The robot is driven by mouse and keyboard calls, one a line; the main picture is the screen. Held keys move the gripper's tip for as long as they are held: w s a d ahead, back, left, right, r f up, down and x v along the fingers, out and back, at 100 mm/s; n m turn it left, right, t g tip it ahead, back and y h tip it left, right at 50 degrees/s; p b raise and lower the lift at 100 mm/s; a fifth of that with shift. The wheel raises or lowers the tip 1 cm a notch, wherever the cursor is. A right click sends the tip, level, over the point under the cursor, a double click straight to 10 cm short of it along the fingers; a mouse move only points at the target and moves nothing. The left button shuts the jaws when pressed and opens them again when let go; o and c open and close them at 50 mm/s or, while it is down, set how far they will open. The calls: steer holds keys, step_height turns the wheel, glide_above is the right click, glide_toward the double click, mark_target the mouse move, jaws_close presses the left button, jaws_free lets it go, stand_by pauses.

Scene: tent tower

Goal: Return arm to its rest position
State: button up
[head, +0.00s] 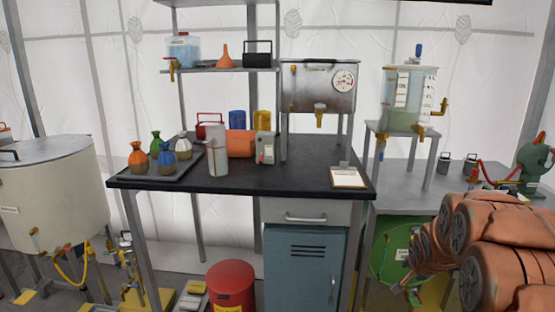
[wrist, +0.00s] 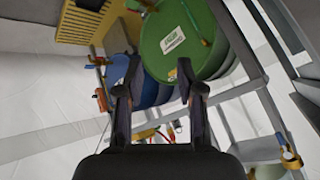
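My gripper (wrist: 157,88) shows in the wrist view with its two dark fingers spread apart and nothing between them. It is open and empty. My orange arm (head: 500,245) is at the lower right of the head view, bent close to the camera beside the right-hand table. The gripper fingers cannot be made out in the head view. In the wrist view the scene is strongly tilted, with a green drum (wrist: 178,40) beyond the fingertips and a blue drum (wrist: 120,68) beside it.
A black-topped bench (head: 290,178) with bottles and a clipboard (head: 347,177) stands ahead. The green drum (head: 388,245) stands under the right table, near my arm.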

steer(key=s+a+r+n+g+y, duration=0.1)
steer(key=s+a+r+n+g, duration=0.2)
steer(key=s+a, duration=0.75)
steer(key=s+a+r+n+g+y, duration=0.1)
steer(key=s+a+n+g, duration=0.3)
steer(key=s, duration=1.4)
steer(key=s+a+r+n+g+y, duration=0.1)
steer(key=s+a+r+n+g, duration=0.2)
steer(key=s+a, duration=0.8)
steer(key=s+d+r+p, duration=0.2)
steer(key=r+p, duration=0.9)
steer(key=s+d+r+p, duration=0.2)
steer(key=s+r+p, duration=0.1)
steer(key=r+p, duration=0.8)
steer(key=shift+r+n+t+p, duration=0.3)
steer(key=shift+n+t+p, duration=0.1)
steer(key=shift+s, duration=0.1)
